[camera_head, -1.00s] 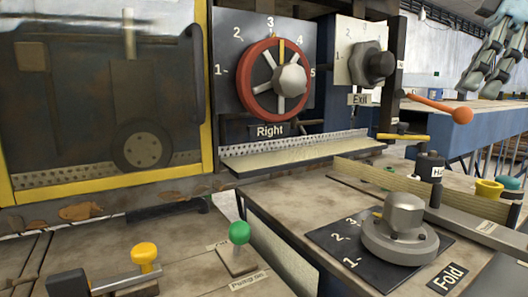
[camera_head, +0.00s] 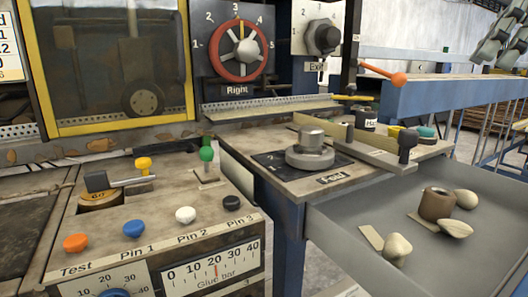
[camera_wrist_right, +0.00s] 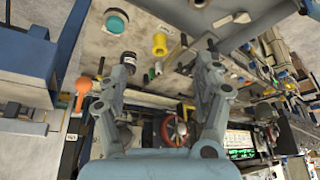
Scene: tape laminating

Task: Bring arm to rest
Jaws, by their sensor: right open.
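My right gripper (camera_head: 508,38) shows at the upper right edge of the head view, partly cut off by the frame. It is in the air above the blue bench, touching nothing. In the right wrist view its two fingers (camera_wrist_right: 168,75) are spread apart with nothing between them. Beyond the fingers the wrist view shows the red Right dial (camera_wrist_right: 174,131), small and far off. The same dial (camera_head: 241,51) is upright on the machine in the head view. My left gripper is in neither view.
A blue bench (camera_head: 450,98) with an orange-tipped lever (camera_head: 397,78) stands at the right. An open grey drawer (camera_head: 350,225) holds pale stone-like pieces and a brown cup (camera_head: 436,204). A control panel (camera_head: 215,232) with coloured knobs is at front left. A round Fold knob (camera_head: 310,150) sits mid-table.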

